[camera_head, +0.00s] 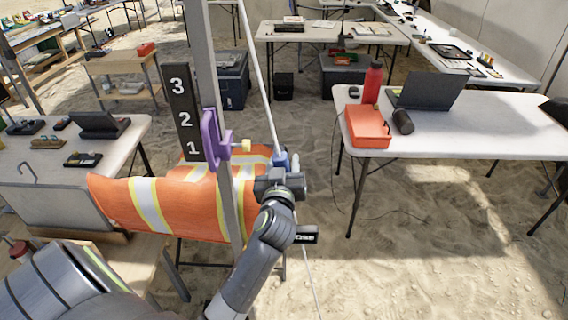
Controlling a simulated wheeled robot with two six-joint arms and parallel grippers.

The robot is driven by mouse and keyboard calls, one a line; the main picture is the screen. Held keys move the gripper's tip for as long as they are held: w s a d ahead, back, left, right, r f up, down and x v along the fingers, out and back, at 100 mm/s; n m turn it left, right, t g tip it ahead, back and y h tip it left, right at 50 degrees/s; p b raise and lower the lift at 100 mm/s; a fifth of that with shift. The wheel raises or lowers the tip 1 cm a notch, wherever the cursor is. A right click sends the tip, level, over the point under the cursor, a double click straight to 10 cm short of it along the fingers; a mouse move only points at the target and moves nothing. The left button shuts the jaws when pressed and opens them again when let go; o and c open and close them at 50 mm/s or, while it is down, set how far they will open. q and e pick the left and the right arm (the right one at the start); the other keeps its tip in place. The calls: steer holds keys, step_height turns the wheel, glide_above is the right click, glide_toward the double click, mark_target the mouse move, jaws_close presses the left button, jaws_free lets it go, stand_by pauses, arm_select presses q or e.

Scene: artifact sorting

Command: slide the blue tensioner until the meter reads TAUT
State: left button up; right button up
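The blue tensioner (281,161) sits low on a pale slanting line (265,106) that runs down beside a metal post. My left gripper (287,172) is at the tensioner, with its grey body just below and partly hiding it. Its fingers overlap the blue part, and I cannot tell whether they are closed on it. A small black box with pale lettering (306,235), perhaps the meter, shows just below my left wrist. Its lettering is too small to read. My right gripper is not in view.
An orange reflective vest (180,207) lies behind my arm. A white table (450,133) stands right, with open sand before it.

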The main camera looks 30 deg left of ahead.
mark_target(281, 154)
arm_select(q)
jaws_close()
steer(key=shift+a+r+p, duration=0.15)
steer(key=shift+r+p, duration=0.35)
steer(key=shift+r, duration=0.3)
steer(key=shift+a+r+p, duration=0.1)
steer(key=shift+r+p, duration=0.35)
steer(key=shift+r, duration=0.3)
steer(key=shift+f, duration=0.1)
steer(key=shift+o, duration=1.4)
jaws_free()
steer(key=shift+f, duration=0.1)
